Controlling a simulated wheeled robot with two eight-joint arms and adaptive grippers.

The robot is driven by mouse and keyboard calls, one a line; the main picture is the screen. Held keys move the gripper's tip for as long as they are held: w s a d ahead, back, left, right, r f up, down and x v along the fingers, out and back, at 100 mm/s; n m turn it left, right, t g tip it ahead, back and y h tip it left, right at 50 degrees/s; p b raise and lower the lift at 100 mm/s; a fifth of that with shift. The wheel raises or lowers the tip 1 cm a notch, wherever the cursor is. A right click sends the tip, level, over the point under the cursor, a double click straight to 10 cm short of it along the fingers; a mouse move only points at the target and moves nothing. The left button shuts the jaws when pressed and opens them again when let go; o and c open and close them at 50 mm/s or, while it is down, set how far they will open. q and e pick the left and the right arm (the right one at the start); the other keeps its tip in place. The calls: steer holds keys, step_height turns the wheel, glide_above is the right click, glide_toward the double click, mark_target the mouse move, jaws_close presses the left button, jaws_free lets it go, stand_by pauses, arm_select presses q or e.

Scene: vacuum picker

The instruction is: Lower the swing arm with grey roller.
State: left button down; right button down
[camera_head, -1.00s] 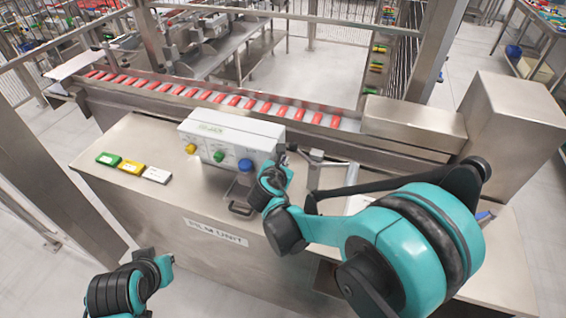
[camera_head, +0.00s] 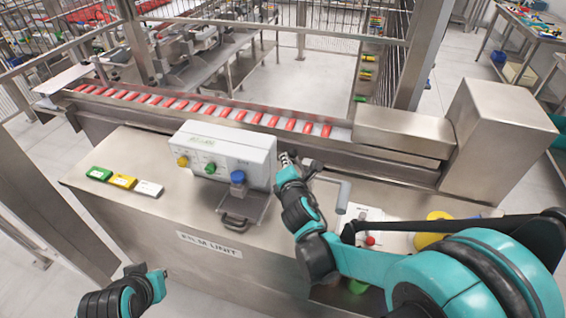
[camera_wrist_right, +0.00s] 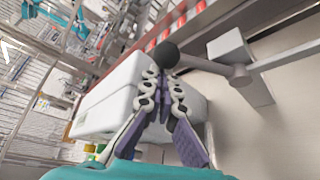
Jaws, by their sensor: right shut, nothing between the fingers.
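A swing arm with a grey roller (camera_head: 343,196) stands on the machine top, right of the white control box. My right gripper (camera_head: 285,160) is beside the box's right end. In the wrist view my right gripper (camera_wrist_right: 163,74) is shut and empty, its fingertips close under the knob; I cannot tell whether they touch. My left arm's teal and black wrist shows at lower left of the head view, its fingers unseen.
The white control box (camera_head: 222,152) has yellow, green and blue knobs. A hinged plate with a handle (camera_head: 234,221) lies in front. Green, yellow and white blocks (camera_head: 122,181) lie left. A conveyor (camera_head: 215,108) with red items runs behind. A yellow round part (camera_head: 432,236) is partly hidden at right.

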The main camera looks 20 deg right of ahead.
stand_by(0.5)
steer(key=shift+r, duration=0.1)
steer(key=v, duration=1.2)
steer(key=shift+d, duration=0.1)
stand_by(0.4)
steer(key=s+f+m+g+y+b, duration=0.2)
steer(key=s+f+m+g, duration=0.5)
steer(key=m, duration=1.4)
steer(key=s+f, duration=0.2)
steer(key=s, duration=0.2)
steer(key=shift+s+d+f+m+g, duration=0.25)
steer(key=shift+d+f+m+g, duration=0.05)
steer(key=shift+m, duration=0.1)
